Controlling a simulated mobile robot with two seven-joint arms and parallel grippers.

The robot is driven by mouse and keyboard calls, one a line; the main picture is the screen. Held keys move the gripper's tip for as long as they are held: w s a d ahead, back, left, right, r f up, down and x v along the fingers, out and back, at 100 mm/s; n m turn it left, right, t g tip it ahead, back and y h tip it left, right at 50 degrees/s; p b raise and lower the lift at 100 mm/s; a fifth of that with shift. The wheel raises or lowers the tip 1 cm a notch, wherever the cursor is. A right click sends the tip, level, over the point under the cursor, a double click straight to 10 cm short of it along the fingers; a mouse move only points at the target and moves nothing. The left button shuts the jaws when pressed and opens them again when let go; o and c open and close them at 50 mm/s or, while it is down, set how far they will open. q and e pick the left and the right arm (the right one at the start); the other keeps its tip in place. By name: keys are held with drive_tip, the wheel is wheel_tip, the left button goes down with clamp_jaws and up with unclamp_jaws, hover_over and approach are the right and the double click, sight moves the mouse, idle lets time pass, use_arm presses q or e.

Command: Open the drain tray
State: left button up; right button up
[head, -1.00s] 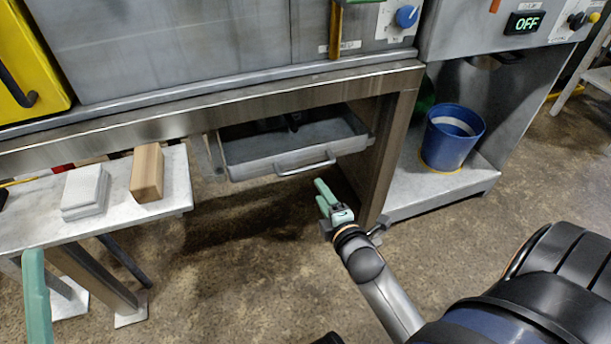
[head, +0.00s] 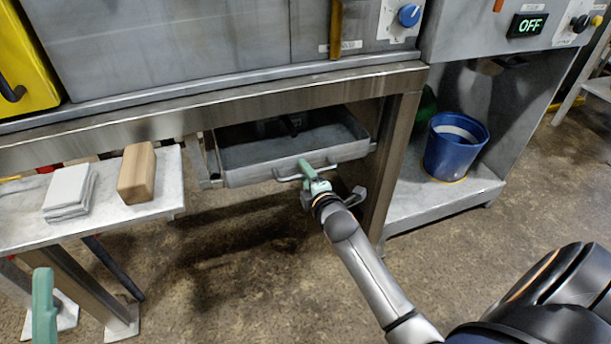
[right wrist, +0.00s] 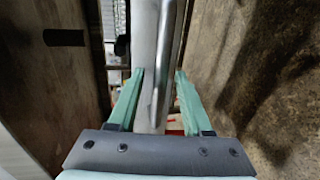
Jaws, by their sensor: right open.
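The grey metal drain tray (head: 255,172) sits under the compactor's front beam, partly drawn out, with its inside showing. Its bar handle (head: 287,178) runs along the tray's front. My right gripper (head: 306,168) is at the handle in the head view. In the right wrist view the handle (right wrist: 172,60) and the tray front (right wrist: 143,60) lie between the two open green fingers (right wrist: 150,98). I cannot tell whether a finger touches the handle. Of my left gripper (head: 43,300), only a green finger shows at the lower left of the head view.
A side bench (head: 110,215) at left holds a wooden block (head: 137,172) and a stack of white pads (head: 68,190). A steel leg (head: 392,150) stands right of the tray. A blue bucket (head: 452,150) stands on the shelf beyond. The floor before the tray is clear.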

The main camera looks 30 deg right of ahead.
drive_tip(key=shift+c, duration=0.4)
clamp_jaws()
idle(0.9)
